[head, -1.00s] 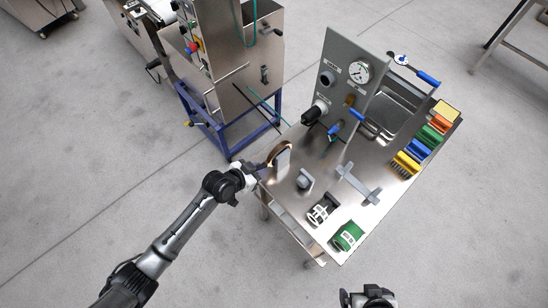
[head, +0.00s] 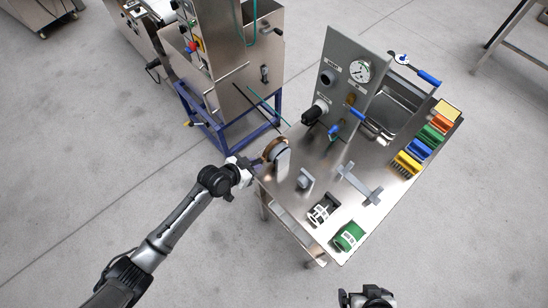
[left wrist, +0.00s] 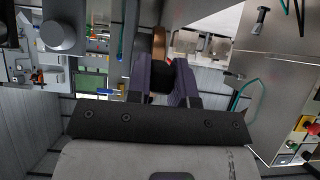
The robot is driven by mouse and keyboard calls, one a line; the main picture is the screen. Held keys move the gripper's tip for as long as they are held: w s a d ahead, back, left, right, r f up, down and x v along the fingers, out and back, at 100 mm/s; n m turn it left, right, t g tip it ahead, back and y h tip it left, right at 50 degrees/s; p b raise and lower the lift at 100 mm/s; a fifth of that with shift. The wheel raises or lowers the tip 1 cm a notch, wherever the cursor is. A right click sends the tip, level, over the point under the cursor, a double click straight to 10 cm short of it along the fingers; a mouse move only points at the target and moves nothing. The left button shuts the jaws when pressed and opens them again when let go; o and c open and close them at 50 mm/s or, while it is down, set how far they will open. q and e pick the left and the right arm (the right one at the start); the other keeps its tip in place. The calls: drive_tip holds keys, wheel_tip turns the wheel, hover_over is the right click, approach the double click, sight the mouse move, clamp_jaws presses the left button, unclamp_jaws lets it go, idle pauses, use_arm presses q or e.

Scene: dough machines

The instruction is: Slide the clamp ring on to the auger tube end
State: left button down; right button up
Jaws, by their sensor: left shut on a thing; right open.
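The clamp ring (head: 273,149) is a copper-brown ring at the left edge of the steel table, beside an upright grey plate (head: 282,163). My left gripper (head: 257,166) is shut on it. In the left wrist view the ring (left wrist: 158,46) stands edge-on beyond my left gripper's dark fingers (left wrist: 170,70). I cannot tell for sure which part is the auger tube end; a short dark cylinder (head: 314,113) sticks out of the grey panel. My right gripper (head: 368,298) is at the bottom edge, open and partly cut off, away from the table.
The grey panel (head: 345,75) with a gauge (head: 360,71) stands on the table. A small grey block (head: 305,180), a grey cross-shaped part (head: 359,184), a white-and-black part (head: 321,210) and a green part (head: 348,237) lie nearer. Coloured blocks (head: 420,148) line the right edge. A blue-framed machine (head: 225,135) stands behind.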

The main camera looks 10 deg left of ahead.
use_arm(q)
drive_tip(key=shift+w+a+r+b, duration=0.1)
drive_tip(key=shift+w+a+b, duration=0.2)
drive_tip(key=shift+w+a, duration=0.4)
drive_tip(key=shift+a, duration=0.1)
drive_tip(key=shift+w+a+b, duration=0.45)
drive_tip(key=shift+a+b, duration=0.05)
drive_tip(key=shift+a, duration=0.15)
drive_tip(key=shift+w+a+b, duration=0.4)
drive_tip(key=shift+a+b, duration=0.05)
drive_tip(key=shift+a, duration=0.15)
drive_tip(key=w+a+b, duration=0.2)
drive_tip(key=shift+a, duration=0.3)
drive_tip(key=shift+r, duration=0.1)
